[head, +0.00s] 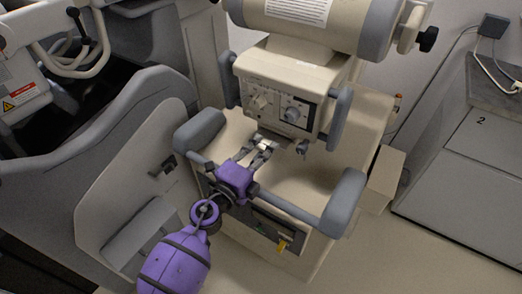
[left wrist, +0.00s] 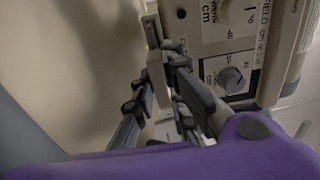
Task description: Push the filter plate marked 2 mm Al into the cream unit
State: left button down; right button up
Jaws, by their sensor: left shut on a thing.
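The cream unit (head: 283,75) is a box with knobs and a dark-bordered control panel, hanging under a large cream cylinder. It also shows at the upper right of the left wrist view (left wrist: 245,48). My purple left gripper (head: 265,145) is just below the unit's front lower edge. Its fingers are shut on a small pale plate (left wrist: 158,80), which stands between the fingertips beside the unit's panel. I cannot read any marking on the plate, and the fingers hide part of it. I cannot tell whether the plate touches the unit. My right gripper is not in view.
Grey handles (head: 340,117) flank the unit. A cream cart body (head: 345,150) lies below, with a grey padded push bar (head: 343,203) in front, under my arm. A grey covered machine (head: 100,130) stands close on the left. Open floor is at the lower right.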

pick_arm(q)
jog(key=shift+x, duration=1.4)
jog(key=c, duration=1.7)
grip_release()
jog(key=shift+s, duration=0.1)
jog(key=shift+a, duration=0.1)
jog(key=shift+s+a+f, duration=0.1)
jog(key=shift+s+a, duration=0.05)
jog(key=shift+s, duration=0.05)
jog(key=v, duration=1.1)
jog(key=shift+s+a, duration=0.1)
jog(key=shift+s, duration=0.1)
